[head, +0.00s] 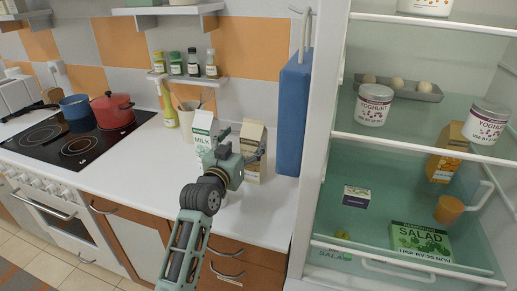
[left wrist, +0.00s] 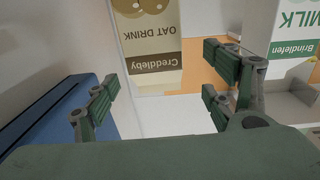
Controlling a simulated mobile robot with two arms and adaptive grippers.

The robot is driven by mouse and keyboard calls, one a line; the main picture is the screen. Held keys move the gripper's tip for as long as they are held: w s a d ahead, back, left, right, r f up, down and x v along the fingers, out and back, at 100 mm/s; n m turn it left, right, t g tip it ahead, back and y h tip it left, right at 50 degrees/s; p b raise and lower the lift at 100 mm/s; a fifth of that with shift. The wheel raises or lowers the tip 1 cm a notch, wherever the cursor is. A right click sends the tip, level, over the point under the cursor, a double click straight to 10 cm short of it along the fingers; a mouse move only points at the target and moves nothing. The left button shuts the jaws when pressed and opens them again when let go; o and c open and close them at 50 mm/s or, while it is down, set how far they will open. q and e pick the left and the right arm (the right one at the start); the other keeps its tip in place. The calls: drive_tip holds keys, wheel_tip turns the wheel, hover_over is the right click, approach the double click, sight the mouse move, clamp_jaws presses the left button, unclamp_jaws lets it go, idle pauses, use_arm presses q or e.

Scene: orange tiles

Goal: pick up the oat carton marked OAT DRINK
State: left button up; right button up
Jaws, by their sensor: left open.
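The oat carton (head: 255,138), brown and white with a gabled top, stands upright on the white counter. In the left wrist view the carton (left wrist: 150,45) appears upside down, with OAT DRINK legible. My left gripper (head: 243,147) is in front of the carton and hides part of it. It is open: in the left wrist view the green-padded fingers of this gripper (left wrist: 162,88) are spread with nothing between them, and the carton is beyond them. My right gripper is not in view.
A milk carton (head: 203,130) stands just left of the oat carton; it also shows in the left wrist view (left wrist: 294,40). The counter's front left is clear; a red pot (head: 112,110) sits on the hob.

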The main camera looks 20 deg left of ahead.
sight(254, 134)
use_arm(q)
drive_tip(key=shift+w+r, duration=0.1)
drive_tip(key=shift+w, duration=0.45)
drive_tip(key=shift+w+d, duration=0.2)
drive_tip(key=shift+w, duration=0.25)
drive_tip(key=shift+w+d+f+p, duration=0.2)
drive_tip(key=shift+w+p, duration=0.1)
drive_tip(key=shift+w, duration=0.25)
drive_tip(key=shift+w+d+f+p, duration=0.1)
drive_tip(key=shift+w+f+p, duration=0.15)
drive_tip(key=shift+w, duration=0.3)
drive_tip(key=shift+w+f, duration=0.1)
drive_tip(key=shift+w, duration=1.05)
drive_tip(key=c, duration=0.6)
clamp_jaws()
drive_tip(key=shift+r, duration=0.35)
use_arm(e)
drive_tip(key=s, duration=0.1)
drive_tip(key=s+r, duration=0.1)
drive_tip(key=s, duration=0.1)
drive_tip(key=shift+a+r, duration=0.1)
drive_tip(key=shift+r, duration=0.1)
